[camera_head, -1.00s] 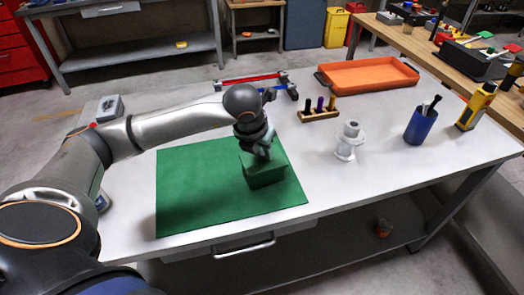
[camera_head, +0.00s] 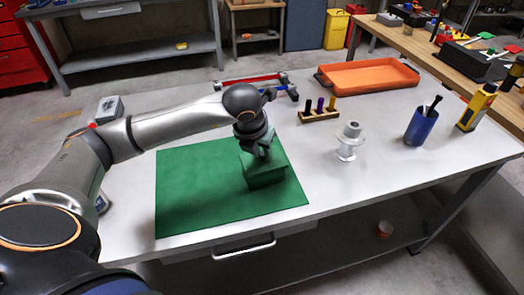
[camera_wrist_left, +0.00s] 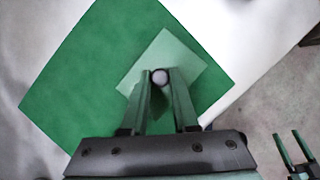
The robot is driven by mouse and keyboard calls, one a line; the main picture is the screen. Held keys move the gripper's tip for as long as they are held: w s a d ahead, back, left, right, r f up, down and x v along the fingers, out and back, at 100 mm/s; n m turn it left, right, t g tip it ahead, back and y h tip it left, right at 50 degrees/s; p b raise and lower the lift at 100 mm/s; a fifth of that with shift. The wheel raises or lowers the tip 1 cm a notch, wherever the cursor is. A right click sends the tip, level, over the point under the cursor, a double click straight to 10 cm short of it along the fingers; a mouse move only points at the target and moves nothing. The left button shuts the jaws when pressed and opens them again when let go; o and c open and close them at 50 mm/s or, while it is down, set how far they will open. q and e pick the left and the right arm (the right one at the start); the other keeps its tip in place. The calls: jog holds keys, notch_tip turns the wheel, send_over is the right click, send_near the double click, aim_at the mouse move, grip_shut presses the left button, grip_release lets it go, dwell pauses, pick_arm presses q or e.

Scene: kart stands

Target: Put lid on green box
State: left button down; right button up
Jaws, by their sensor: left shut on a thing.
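The green box (camera_head: 267,179) stands on the green mat (camera_head: 190,201), near the mat's right side. The green lid (camera_head: 278,163) is over the box top; in the left wrist view the lid (camera_wrist_left: 185,58) appears as a pale green square with a round grey knob (camera_wrist_left: 160,77). My left gripper (camera_head: 264,153) is directly above the box, pointing down, and shut on the lid's knob. In the left wrist view the left gripper's fingers (camera_wrist_left: 161,82) sit on either side of the knob. I cannot tell whether the lid is fully seated. My right gripper is not in the head view.
A white spool-like part (camera_head: 349,141) stands right of the mat. A wooden holder (camera_head: 319,116) with small coloured tools, an orange tray (camera_head: 368,75), a blue cup (camera_head: 421,126) and a yellow meter (camera_head: 477,107) are farther right and back. The table's front right is clear.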

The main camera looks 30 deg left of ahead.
pick_arm(q)
jog(key=shift+f+b, duration=0.2)
jog(key=shift+b, duration=0.5)
dwell(0.8)
dwell(0.3)
jog(key=shift+c, duration=0.6)
grip_release()
jog(key=shift+r, duration=0.1)
jog(key=shift+r+p, duration=2.05)
jog(key=shift+r, duration=1.4)
jog(key=shift+c, duration=0.4)
grip_shut()
